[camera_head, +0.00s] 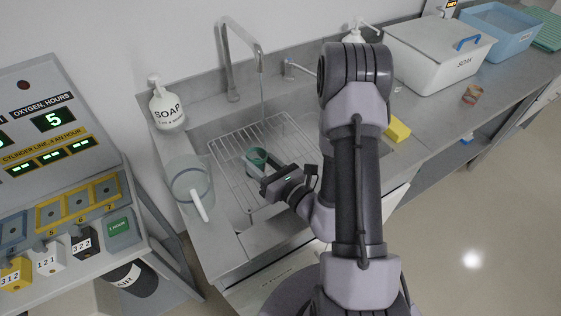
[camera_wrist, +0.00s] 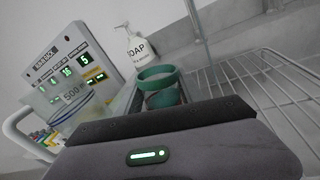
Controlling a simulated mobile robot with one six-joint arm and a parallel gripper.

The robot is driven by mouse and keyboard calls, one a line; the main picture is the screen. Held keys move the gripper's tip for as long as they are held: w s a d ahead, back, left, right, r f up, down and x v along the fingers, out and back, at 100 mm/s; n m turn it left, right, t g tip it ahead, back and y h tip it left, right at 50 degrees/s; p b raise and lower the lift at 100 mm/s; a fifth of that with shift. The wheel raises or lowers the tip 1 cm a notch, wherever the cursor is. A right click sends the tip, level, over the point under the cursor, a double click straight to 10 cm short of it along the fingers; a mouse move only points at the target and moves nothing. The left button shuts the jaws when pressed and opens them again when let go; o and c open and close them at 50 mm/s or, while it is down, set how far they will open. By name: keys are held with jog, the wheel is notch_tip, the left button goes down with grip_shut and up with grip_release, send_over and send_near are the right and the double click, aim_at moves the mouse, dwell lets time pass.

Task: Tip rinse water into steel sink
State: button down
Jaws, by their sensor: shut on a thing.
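A green cup (camera_head: 256,154) is held over the steel sink (camera_head: 205,133), above the wire rack in the basin. Its opening faces up in the head view, and it looks about upright; its contents cannot be made out. It also shows in the wrist view (camera_wrist: 161,88), just beyond my gripper's dark body. My gripper (camera_head: 260,164) is shut on the cup.
A clear pitcher (camera_head: 186,178) with a white handle stands left of the basin. A soap bottle (camera_head: 167,108) stands behind it. The tap (camera_head: 229,60) rises behind the basin.

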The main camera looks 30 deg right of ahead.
jog(key=shift+w+d+f+m+b, duration=0.25)
jog(key=shift+d+f+m+b, duration=0.2)
jog(key=shift+d+m+b, duration=0.35)
jog(key=shift+w+d+r+m, duration=0.2)
jog(key=shift+d+r+m, duration=0.15)
jog(key=shift+m, duration=0.25)
jog(key=shift+w+d+f+m+g+p, duration=0.3)
jog(key=shift+d+f+m+p, duration=0.1)
jog(key=shift+d+m+p, duration=0.4)
jog(key=shift+a, duration=0.1)
jog(key=shift+w+r+m+p, duration=0.1)
jog(key=shift+r+m+p, duration=0.1)
jog(key=shift+m+p, duration=0.75)
jog(key=shift+d+f+m+g+y+p, duration=0.2)
jog(key=shift+f+m+p, duration=0.2)
jog(key=shift+f+m, duration=0.25)
jog(key=shift+d+f+m+g+y+p, duration=0.1)
jog(key=shift+f+m+g+y+p, duration=0.1)
jog(key=shift+f+m+p, duration=0.35)
jog(key=shift+w+d+r+m+p, duration=0.1)
jog(key=shift+r+m+p, duration=0.3)
jog(key=shift+m+p, duration=0.4)
dwell(0.4)
jog(key=shift+w+d+r+m+y+p, duration=0.15)
jog(key=shift+w+d+m+y+p, duration=0.15)
jog(key=shift+d+m+p, duration=0.45)
dwell(0.8)
jog(key=shift+f+m, duration=0.2)
jog(key=shift+m, duration=0.3)
